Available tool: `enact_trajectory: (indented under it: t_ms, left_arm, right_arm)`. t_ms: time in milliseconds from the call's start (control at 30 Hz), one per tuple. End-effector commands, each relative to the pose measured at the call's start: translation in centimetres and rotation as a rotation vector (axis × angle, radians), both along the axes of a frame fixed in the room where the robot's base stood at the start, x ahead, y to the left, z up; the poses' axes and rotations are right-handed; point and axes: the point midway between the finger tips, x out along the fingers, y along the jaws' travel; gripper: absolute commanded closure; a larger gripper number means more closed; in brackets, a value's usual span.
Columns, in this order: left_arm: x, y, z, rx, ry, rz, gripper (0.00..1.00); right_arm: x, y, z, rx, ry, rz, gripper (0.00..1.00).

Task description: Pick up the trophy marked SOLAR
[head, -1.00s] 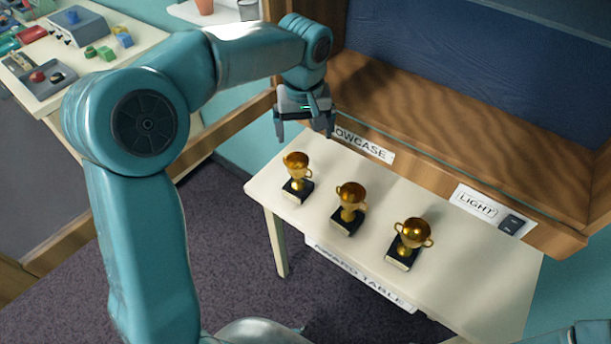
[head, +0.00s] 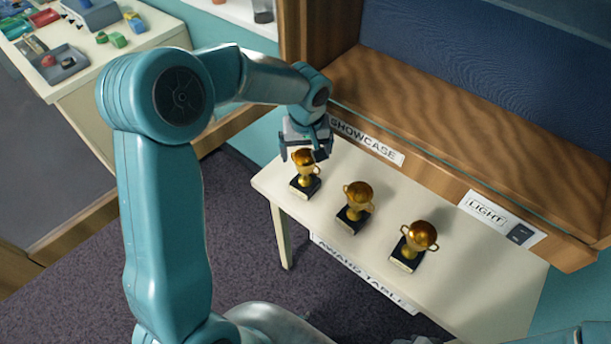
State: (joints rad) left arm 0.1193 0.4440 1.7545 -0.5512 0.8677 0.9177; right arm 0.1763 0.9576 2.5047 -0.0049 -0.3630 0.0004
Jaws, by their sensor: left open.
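Three gold trophies on dark bases stand upright in a row on the cream award table (head: 470,290): a left trophy (head: 306,172), a middle trophy (head: 357,203) and a right trophy (head: 416,243). The plates on their bases are too small to read, so I cannot tell which is marked SOLAR. My left gripper (head: 305,152) is open at the left trophy's cup, its fingers reaching down around or just behind the cup's top. I cannot tell whether it touches the cup. My right gripper is not in view.
The wooden showcase (head: 430,130) with a blue back stands behind the table, with a SHOWCASE label (head: 366,140) and a LIGHT label with a dark switch (head: 520,234). A side table (head: 150,30) with small items is at the upper left. The table's right part is clear.

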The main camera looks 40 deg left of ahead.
Motion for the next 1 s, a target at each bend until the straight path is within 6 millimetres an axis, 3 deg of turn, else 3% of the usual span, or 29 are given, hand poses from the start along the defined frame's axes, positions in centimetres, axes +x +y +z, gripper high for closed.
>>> enact_trajectory:
  t_ms: [100, 233, 500, 800, 1000]
  left_arm:
    - [0.4, 0.5, -1.8, -0.002, 0.006, 0.000, 0.06]
    - [0.6, 0.6, -3.5, 0.000, 0.005, -0.001, 0.06]
    - [0.8, 0.6, -3.9, -0.001, 0.001, 0.000, 0.06]
    - [0.8, 0.6, -3.9, -0.001, 0.002, 0.000, 1.00]
    - [0.8, 0.6, -3.8, 0.000, 0.000, 0.000, 1.00]
  right_arm:
    - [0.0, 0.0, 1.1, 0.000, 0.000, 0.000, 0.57]
    - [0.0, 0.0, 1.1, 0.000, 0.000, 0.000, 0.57]
    - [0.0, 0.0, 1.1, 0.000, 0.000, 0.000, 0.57]
    - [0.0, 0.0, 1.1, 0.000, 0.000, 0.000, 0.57]
    - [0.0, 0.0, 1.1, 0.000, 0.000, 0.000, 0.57]
